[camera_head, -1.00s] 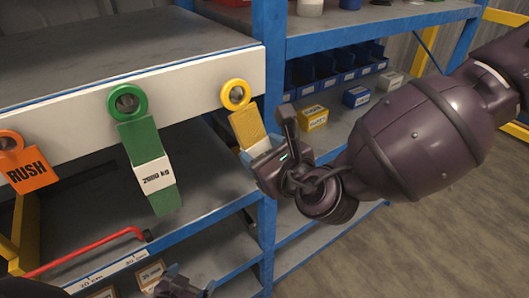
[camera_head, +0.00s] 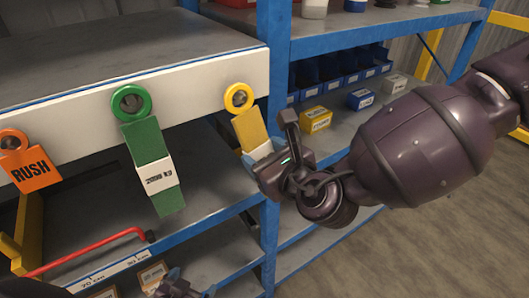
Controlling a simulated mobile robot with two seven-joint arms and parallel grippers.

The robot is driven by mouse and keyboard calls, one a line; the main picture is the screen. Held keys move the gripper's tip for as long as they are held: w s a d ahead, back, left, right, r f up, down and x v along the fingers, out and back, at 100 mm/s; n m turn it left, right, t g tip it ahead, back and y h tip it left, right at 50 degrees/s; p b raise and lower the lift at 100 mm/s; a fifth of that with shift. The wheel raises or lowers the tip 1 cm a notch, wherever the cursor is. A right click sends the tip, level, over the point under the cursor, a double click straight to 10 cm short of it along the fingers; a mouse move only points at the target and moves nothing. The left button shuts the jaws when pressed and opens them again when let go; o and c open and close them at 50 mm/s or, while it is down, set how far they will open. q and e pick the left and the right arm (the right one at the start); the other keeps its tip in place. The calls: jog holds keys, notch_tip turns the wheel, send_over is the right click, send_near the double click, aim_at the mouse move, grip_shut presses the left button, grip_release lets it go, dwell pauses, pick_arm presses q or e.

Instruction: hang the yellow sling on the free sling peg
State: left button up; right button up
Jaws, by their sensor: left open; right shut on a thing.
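The yellow sling (camera_head: 250,131) has its ring at the right end of the white rail, with a grey peg end showing inside the ring. The ring looks to be around that peg. Its strap hangs down to my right gripper (camera_head: 269,161), which is shut on the strap near its pale label. The strap's lower end is hidden by the gripper. A green sling (camera_head: 147,147) marked 2000 kg hangs by its ring from another peg to the left. My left gripper (camera_head: 176,290) shows only partly at the bottom edge, open, below the green sling and away from both slings.
An orange RUSH tag (camera_head: 28,167) hangs at the rail's left (camera_head: 190,93). A red rod (camera_head: 95,252) lies on the shelf below. A blue upright (camera_head: 269,235) stands just right of the yellow sling. Blue and yellow bins (camera_head: 317,119) stand on the shelf behind my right arm.

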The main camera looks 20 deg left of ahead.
jog(key=o, duration=1.1)
jog(key=shift+o, duration=0.2)
jog(key=shift+s+d, duration=0.25)
jog(key=shift+d, duration=0.1)
jog(key=shift+p+v, duration=1.15)
jog(key=shift+v, duration=0.85)
jog(key=p+v, duration=0.1)
jog(key=v, duration=0.3)
jog(key=shift+s+d, duration=0.1)
